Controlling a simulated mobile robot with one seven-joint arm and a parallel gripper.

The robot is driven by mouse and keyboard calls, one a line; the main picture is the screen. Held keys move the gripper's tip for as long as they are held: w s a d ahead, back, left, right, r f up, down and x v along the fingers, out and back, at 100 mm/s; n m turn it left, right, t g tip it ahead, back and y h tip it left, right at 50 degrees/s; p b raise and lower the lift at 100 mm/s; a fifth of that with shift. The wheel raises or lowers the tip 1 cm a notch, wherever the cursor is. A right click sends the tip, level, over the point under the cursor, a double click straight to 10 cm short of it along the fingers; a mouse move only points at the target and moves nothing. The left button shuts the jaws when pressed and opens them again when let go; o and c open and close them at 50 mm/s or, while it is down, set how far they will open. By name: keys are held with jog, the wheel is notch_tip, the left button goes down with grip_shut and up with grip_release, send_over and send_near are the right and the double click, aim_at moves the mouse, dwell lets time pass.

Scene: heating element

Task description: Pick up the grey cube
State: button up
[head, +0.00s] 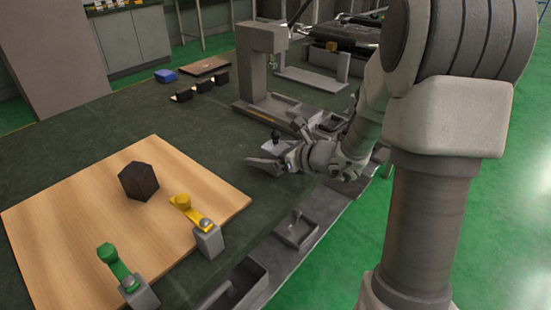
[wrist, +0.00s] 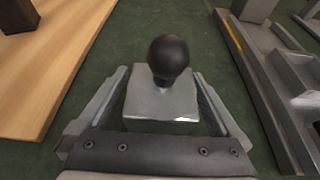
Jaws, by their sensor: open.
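The grey cube (wrist: 160,108) with a black ball knob (wrist: 168,55) on top shows in the wrist view. It sits on the dark green table top. My gripper (wrist: 161,78) is open, with one finger on each side of the cube. Whether the fingers touch the cube I cannot tell.
A grey stand (head: 262,75) is behind my gripper. Metal trays (head: 297,230) line the table's right edge.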

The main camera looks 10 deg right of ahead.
grip_shut()
dwell(0.3)
jog(key=shift+r, duration=0.15)
